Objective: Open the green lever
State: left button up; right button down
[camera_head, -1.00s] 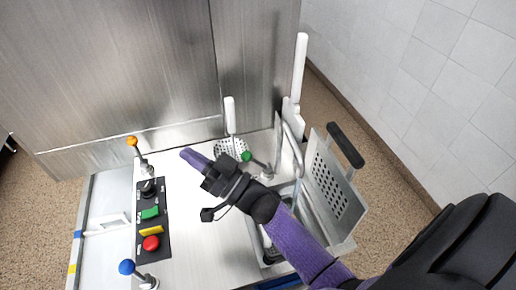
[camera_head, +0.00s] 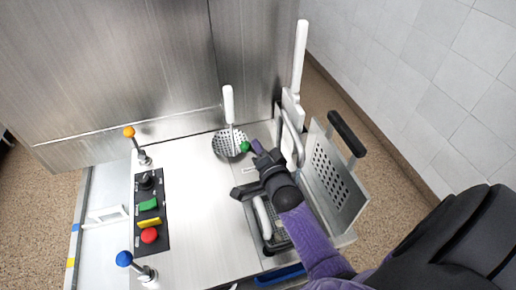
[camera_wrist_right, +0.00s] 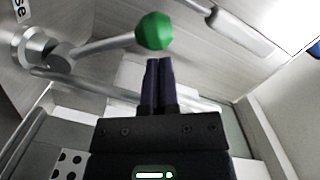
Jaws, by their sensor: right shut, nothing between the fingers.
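The green lever has a green ball knob (camera_head: 245,146) at the back of the steel counter, left of the perforated baskets. In the right wrist view the green knob (camera_wrist_right: 154,31) sits on a metal rod that runs left to a round metal mount. My right gripper (camera_head: 256,145) is shut and empty, with its fingertips close beside the knob. In the right wrist view its dark fingers (camera_wrist_right: 159,68) are together, with their tips just below the knob; I cannot tell whether they touch it. My left gripper is not in view.
A raised perforated basket (camera_head: 326,170) with a black handle stands at the right. A white-handled skimmer (camera_head: 229,143) lies left of the knob. An orange lever (camera_head: 129,132), a blue lever (camera_head: 124,258) and a black button panel (camera_head: 151,232) are at the left. The counter's middle is clear.

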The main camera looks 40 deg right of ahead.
jog(key=shift+w, duration=0.1)
jog(key=a+f+n, duration=0.1)
jog(key=w+a+f+n+b, duration=0.1)
jog(key=a+n, duration=0.1)
jog(key=shift+a+f, duration=0.1)
dwell(0.3)
